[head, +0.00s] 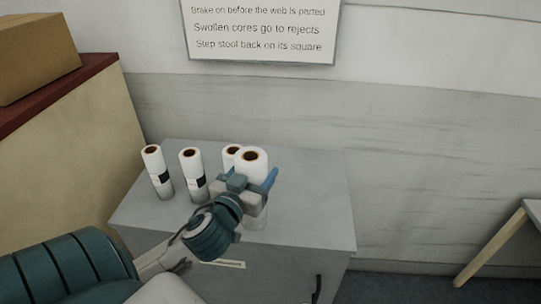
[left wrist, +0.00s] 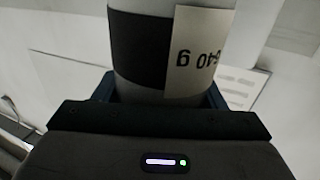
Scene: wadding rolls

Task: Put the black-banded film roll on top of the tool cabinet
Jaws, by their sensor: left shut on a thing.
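My left gripper (head: 250,187) is shut around a white film roll (head: 253,160) with a brown core, held upright over the front part of the grey cabinet top (head: 310,185). In the left wrist view, the held roll shows a wide black band (left wrist: 138,48) and a pale label (left wrist: 200,50) with upside-down print. The gripper's fingers (left wrist: 160,92) sit on both sides of it. The roll's lower end shows below the gripper; I cannot tell whether it touches the cabinet top. My right gripper is not in view.
Two rolls with black patches stand at the left, the outer one (head: 155,170) and the inner one (head: 191,165). Another roll (head: 230,153) stands close behind the held one. The cabinet top's right side is clear. A cardboard box (head: 35,55) sits on a red-topped unit (head: 100,75) at left.

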